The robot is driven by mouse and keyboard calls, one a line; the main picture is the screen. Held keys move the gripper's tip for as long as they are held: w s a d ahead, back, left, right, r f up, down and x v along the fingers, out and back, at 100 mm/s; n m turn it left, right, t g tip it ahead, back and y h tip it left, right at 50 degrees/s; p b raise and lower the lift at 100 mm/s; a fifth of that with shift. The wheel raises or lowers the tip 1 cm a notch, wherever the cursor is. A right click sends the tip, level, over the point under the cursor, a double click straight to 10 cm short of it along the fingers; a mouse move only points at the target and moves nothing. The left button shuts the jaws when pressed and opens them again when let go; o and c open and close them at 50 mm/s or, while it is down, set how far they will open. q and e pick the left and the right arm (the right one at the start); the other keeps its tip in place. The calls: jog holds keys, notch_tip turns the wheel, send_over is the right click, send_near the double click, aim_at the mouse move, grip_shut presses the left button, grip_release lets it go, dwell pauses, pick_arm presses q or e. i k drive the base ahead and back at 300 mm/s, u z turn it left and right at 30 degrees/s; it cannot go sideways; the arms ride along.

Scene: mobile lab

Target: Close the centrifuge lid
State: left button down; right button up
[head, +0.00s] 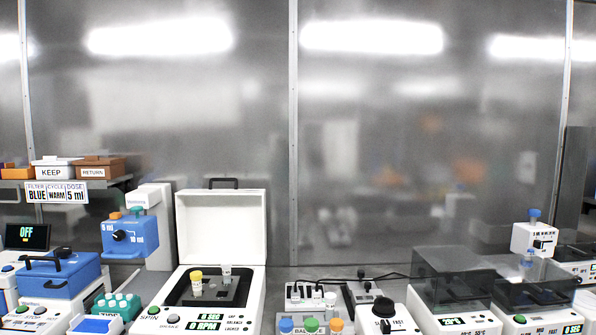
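The centrifuge (168,313) is a white box on the bench left of centre in the head view. Its white lid (221,228) stands upright, open at the back, with a dark handle (223,183) on its top edge. In the dark chamber (233,291) stand a yellow-capped tube (196,281) and a pale, white-capped tube (227,271). Neither of my grippers shows in the head view.
A blue dispenser (130,236) on a white stand is close left of the lid. Blue, green and orange caps (311,325) and a small device (310,293) stand to the right. Clear-covered machines (452,278) fill the far right. The space above the bench is free.

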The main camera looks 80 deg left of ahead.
aim_at(214, 226)
jog(key=k, duration=1.1)
jog(key=u, duration=0.3)
